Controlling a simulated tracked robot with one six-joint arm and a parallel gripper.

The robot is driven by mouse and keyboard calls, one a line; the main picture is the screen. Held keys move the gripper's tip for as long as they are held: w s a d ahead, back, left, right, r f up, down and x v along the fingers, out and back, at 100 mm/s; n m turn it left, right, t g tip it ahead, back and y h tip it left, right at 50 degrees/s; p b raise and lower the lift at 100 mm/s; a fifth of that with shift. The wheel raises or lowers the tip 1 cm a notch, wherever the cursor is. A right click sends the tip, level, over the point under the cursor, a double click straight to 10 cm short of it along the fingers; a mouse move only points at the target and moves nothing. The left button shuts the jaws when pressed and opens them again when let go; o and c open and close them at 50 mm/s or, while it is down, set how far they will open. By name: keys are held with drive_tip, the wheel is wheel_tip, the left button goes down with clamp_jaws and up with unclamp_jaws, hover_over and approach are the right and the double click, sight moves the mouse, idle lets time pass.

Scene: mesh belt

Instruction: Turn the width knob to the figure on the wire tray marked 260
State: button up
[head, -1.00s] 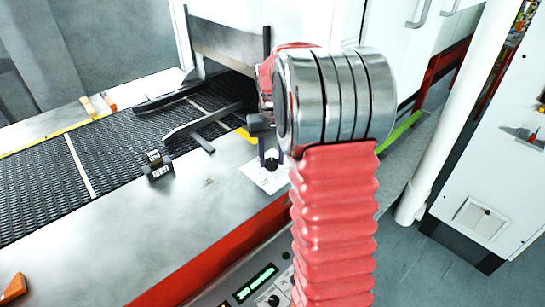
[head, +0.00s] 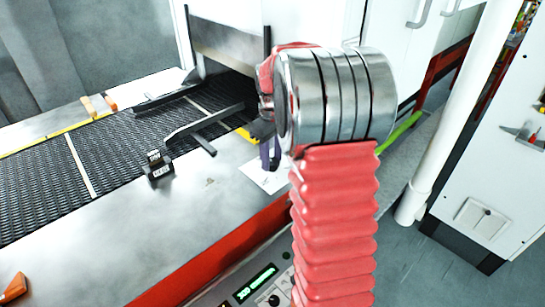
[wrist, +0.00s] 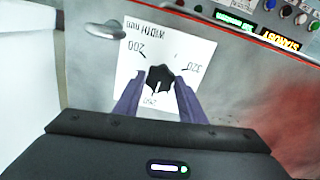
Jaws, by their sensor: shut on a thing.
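The black width knob (wrist: 160,79) sits on a white dial card (wrist: 140,60) in the wrist view. The card shows 200, 320 and 260, all upside down there. A pale mark on the knob points down in the picture, roughly toward 260. My gripper (wrist: 162,84) is shut on the knob, one purple finger on each side. In the head view my gripper (head: 269,150) reaches down over the card (head: 264,176) and hides the knob. I make out no wire tray with a readable figure; a small black block (head: 158,168) with white labels stands by the belt, too small to read.
The dark mesh belt (head: 50,180) runs into the white machine, with a grey guide arm (head: 205,123) over it. A panel with a green display (head: 255,283) and small knobs lies at the front. A white pipe (head: 450,110) stands right.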

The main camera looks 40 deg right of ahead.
sight(272, 161)
drive_tip(key=shift+w+r, duration=0.15)
drive_tip(key=o, duration=1)
drive_tip(key=shift+o, duration=0.2)
wheel_tip(272, 161, up, 14)
drive_tip(key=shift+f, duration=0.25)
idle(0.5)
